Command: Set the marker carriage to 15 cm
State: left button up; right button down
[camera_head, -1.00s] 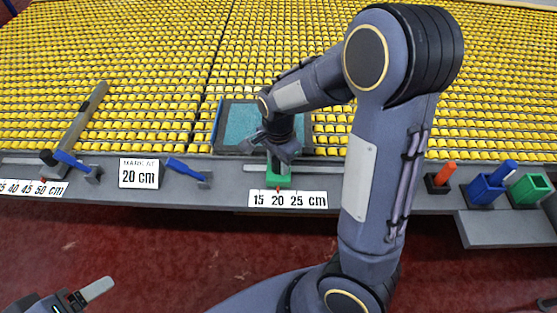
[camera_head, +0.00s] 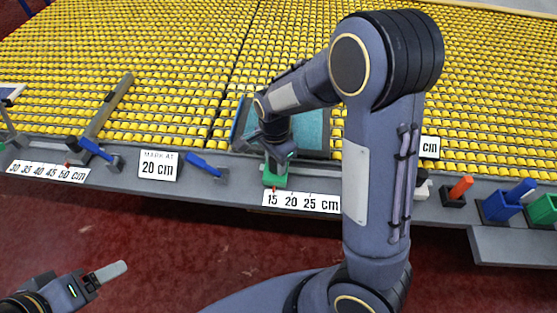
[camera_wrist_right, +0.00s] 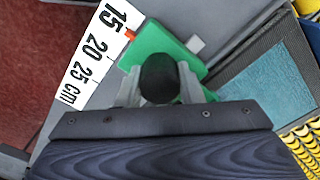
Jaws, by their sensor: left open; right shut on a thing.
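The green marker carriage (camera_head: 272,180) sits on the grey rail above the scale card marked 15, 20, 25 cm (camera_head: 301,200). Its small red pointer is beside the 15 mark in the head view. The right wrist view also shows the green carriage (camera_wrist_right: 150,42) with the red pointer (camera_wrist_right: 130,35) close to the 15 on the card (camera_wrist_right: 88,62). My right gripper (camera_wrist_right: 158,80) is shut on the carriage's dark round knob. My left gripper (camera_head: 104,277) is open and empty at the lower left, over the red floor, away from the rail.
A second scale card (camera_head: 48,171) and a "MARK AT 20 cm" sign (camera_head: 158,165) stand along the bench edge. Blue-handled levers (camera_head: 205,166) flank the sign. A teal pad (camera_head: 311,129) lies behind the carriage.

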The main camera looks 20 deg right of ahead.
jog(key=c, duration=1)
grip_release()
jog(key=shift+w+a, duration=0.2)
jog(key=shift+a, duration=0.1)
jog(key=shift+d, duration=0.1)
notch_tip(320, 180, up, 8)
jog(key=shift+f, duration=0.1)
jog(key=s+r+n+t+y, duration=0.2)
jog(key=s+r+n, duration=0.1)
jog(key=s+n, duration=0.4)
jog(key=s+r+n+t+y, duration=0.1)
jog(key=s+r+n+t, duration=0.2)
jog(key=s, duration=1)
jog(key=n, duration=0.3)
jog(key=shift+d+r+n+t+y, duration=0.25)
jog(key=shift+n+t+y, duration=0.05)
jog(key=shift+n+y, duration=0.1)
